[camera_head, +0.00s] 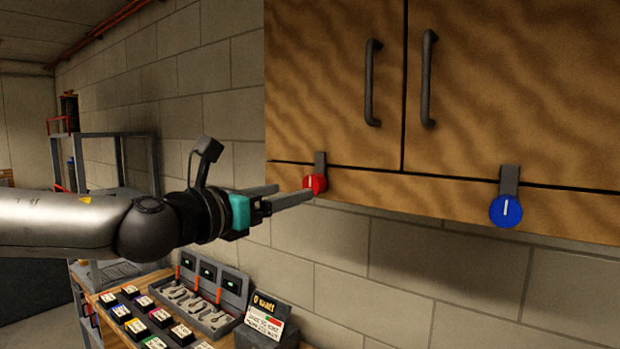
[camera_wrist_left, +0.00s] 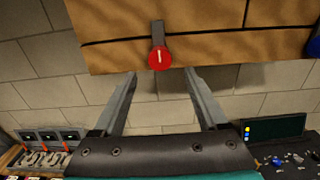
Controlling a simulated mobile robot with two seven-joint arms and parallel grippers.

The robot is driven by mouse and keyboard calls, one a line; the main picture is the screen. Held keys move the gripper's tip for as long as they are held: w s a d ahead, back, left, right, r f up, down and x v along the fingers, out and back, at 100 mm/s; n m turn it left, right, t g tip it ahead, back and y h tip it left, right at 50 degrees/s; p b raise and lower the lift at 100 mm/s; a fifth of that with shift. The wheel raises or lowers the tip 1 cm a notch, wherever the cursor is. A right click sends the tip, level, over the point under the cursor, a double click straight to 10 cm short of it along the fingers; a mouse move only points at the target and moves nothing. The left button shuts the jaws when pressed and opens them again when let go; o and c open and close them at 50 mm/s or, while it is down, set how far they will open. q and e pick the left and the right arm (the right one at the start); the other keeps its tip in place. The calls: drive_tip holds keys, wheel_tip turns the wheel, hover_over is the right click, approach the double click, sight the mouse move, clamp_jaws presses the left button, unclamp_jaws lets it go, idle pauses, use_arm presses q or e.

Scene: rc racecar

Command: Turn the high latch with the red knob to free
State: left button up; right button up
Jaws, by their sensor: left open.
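The red knob (camera_head: 315,183) is on the lower front of the wooden cabinet (camera_head: 340,90), below the left door. Its grey latch (camera_head: 320,160) points straight up across the gap at the door's bottom edge. The white mark on the knob looks upright. My left gripper (camera_head: 294,193) comes in from the left with its fingers reaching toward the knob. In the left wrist view the red knob (camera_wrist_left: 160,59) shows just past and between the two open fingertips (camera_wrist_left: 160,72); contact cannot be told. My right gripper is not in view.
A blue knob (camera_head: 506,209) with a similar upright grey latch is at the right. Two dark handles (camera_head: 373,83) are on the doors. Below, a workbench holds chargers (camera_head: 205,292), battery packs (camera_head: 150,318) and a small sign (camera_head: 266,318). A brick wall stands behind.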

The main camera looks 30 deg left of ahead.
sight(310, 186)
use_arm(q)
drive_tip(key=shift+w+d+f+p, duration=0.1)
drive_tip(key=shift+w+p, duration=0.55)
drive_tip(key=shift+w, duration=2.2)
drive_tip(key=shift+w+d, duration=0.15)
drive_tip(key=shift+w, duration=0.8)
clamp_jaws()
